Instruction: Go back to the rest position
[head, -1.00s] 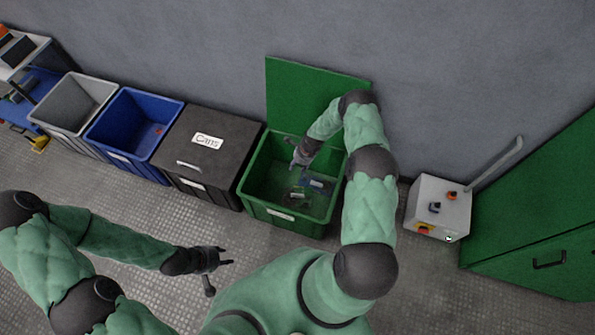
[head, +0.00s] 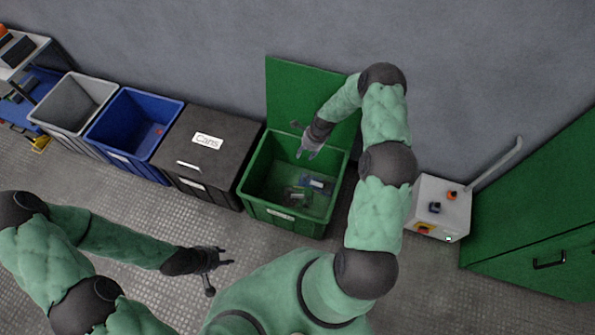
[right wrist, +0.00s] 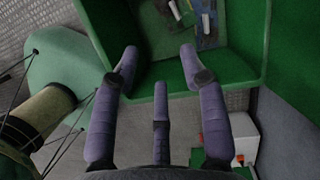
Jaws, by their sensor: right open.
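My right gripper (head: 308,149) is over the open green bin (head: 262,208), above its back part. In the right wrist view its fingers (right wrist: 158,62) are spread with nothing between them, and the green bin (right wrist: 229,66) shows beyond the fingertips. Several small dark and blue items (head: 318,184) lie on the bin floor. My left gripper (head: 224,258) is low at the left of my body, over the bare floor, with its fingers apart and nothing seen between them.
A black bin marked Cans (head: 208,140), a blue bin (head: 126,157) and a grey bin (head: 62,122) stand in a row to the left. A control box (head: 441,204) with a lever and a green cabinet (head: 540,225) are at the right. The front floor is clear.

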